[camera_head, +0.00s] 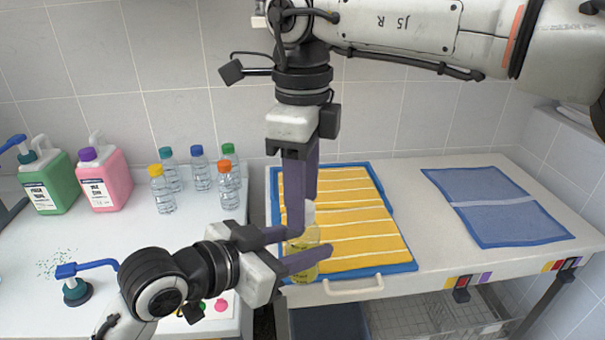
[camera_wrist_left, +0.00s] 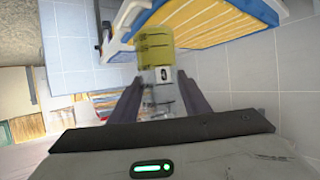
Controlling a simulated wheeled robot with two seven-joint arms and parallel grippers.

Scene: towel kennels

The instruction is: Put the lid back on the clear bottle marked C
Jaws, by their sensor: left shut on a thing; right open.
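A clear bottle with yellow contents (camera_head: 304,262) is upright between the fingers of my left gripper (camera_head: 284,251), which is shut on it in front of the yellow-striped towel. In the left wrist view the bottle (camera_wrist_left: 155,42) shows a yellow part, a clear part and a white label (camera_wrist_left: 164,74) with a dark round mark, too small to read surely. My right gripper (camera_head: 303,214) is open and points down over the bottle's top. A pale top part (camera_head: 309,211) shows between its fingers; I cannot tell whether it is a lid or the bare neck.
Several small capped water bottles (camera_head: 201,173) stand at the back left, beside a pink jug (camera_head: 106,182) and a green jug (camera_head: 50,186). A blue pump head (camera_head: 76,290) stands on the left counter.

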